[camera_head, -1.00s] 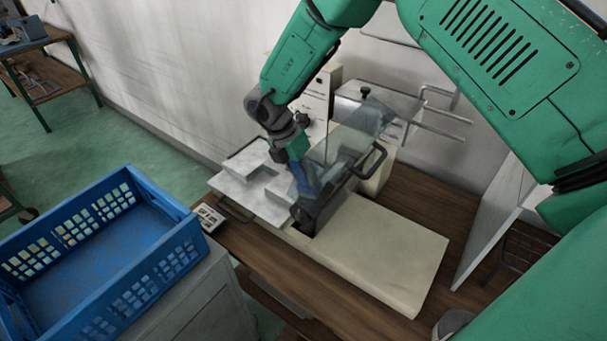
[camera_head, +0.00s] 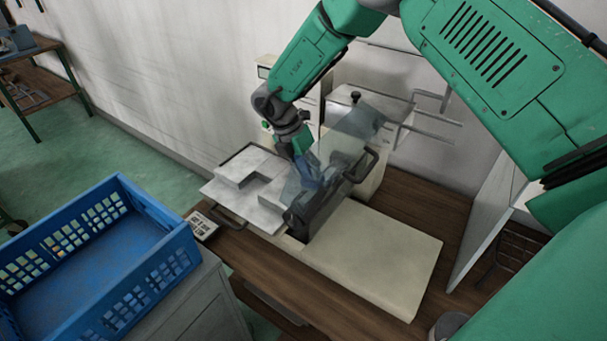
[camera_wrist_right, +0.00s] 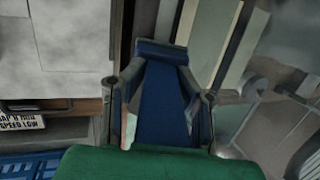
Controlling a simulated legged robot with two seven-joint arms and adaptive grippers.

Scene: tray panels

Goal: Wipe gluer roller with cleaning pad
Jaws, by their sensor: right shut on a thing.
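My right gripper (camera_head: 303,163) is shut on a blue cleaning pad (camera_head: 309,181). In the right wrist view, the gripper (camera_wrist_right: 160,78) has a finger on each side of the pad (camera_wrist_right: 160,108), whose rolled blue end sticks out past the fingertips. The gluer (camera_head: 385,255) is a cream machine with a clear guard (camera_head: 353,135) and a dark handle. The pad is at the left side of the guard, near the grey-white feed plate. The roller is largely hidden by guard and gripper in the head view; I cannot tell if the pad touches it. My left gripper is out of view.
A blue crate (camera_head: 180,262) stands on a grey cabinet at the left. A small labelled panel (camera_head: 201,226) sits by the wooden table's (camera_head: 420,203) edge. Metal bars and a white panel (camera_head: 487,220) stand behind and right of the machine.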

